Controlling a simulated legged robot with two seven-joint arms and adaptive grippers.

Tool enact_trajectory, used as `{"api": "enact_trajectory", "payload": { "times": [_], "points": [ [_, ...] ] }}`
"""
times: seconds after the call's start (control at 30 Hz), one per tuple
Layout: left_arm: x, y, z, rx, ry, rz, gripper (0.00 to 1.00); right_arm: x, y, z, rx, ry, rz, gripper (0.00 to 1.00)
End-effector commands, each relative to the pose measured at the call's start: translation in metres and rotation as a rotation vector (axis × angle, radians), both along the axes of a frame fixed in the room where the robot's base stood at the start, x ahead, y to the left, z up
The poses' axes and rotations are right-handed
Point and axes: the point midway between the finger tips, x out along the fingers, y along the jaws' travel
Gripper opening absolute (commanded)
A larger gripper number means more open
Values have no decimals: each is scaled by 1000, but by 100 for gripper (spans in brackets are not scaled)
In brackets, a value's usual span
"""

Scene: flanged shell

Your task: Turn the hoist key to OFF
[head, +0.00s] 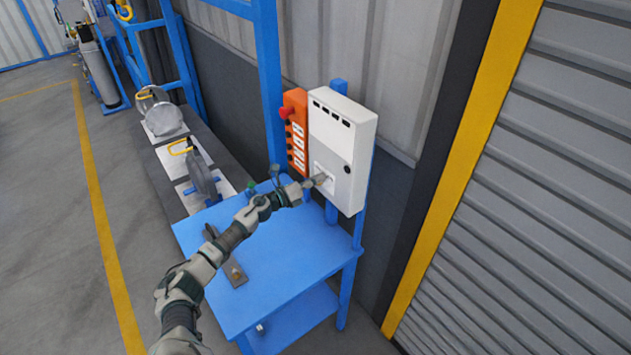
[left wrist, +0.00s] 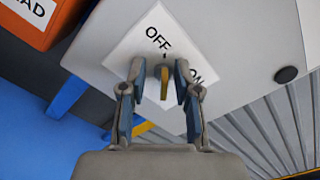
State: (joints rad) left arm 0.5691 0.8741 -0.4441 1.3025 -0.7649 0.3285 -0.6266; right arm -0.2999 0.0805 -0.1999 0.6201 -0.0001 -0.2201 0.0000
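The hoist key (left wrist: 163,82) is a small brass-coloured key in a white plate (left wrist: 130,50) marked OFF and ON, on a light grey control box (head: 340,130). In the left wrist view the key stands roughly upright in the picture, below the OFF mark; ON is to its right. My left gripper (left wrist: 160,72) is open, with its fingertips on either side of the key and a visible gap to each. In the head view my left gripper (head: 318,181) is at the box's lower front and hides the key. My right gripper is not in view.
An orange panel (head: 296,130) with a red button is left of the box. Below is a blue table (head: 285,265) with a dark flat tool (head: 228,258) on it. Flanged metal parts (head: 162,115) lie on a bench further left. A shutter (head: 530,200) is at right.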

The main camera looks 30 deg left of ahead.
Motion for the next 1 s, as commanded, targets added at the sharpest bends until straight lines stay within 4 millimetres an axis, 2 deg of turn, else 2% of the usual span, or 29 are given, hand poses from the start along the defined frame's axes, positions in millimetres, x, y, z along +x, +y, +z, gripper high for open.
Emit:
{"api": "enact_trajectory", "payload": {
  "times": [0.33, 0.47, 0.8, 1.0],
  "points": [
    [-2, -3, -2, 3, 4, -4, 31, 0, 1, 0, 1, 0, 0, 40],
    [-10, 1, -4, 4, 6, -3, 31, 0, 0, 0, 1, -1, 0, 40],
    [-71, 28, -7, 0, 9, -4, 31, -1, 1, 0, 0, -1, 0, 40],
    [-97, 39, -6, 0, 8, -4, 31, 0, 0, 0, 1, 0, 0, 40]
  ]
}}
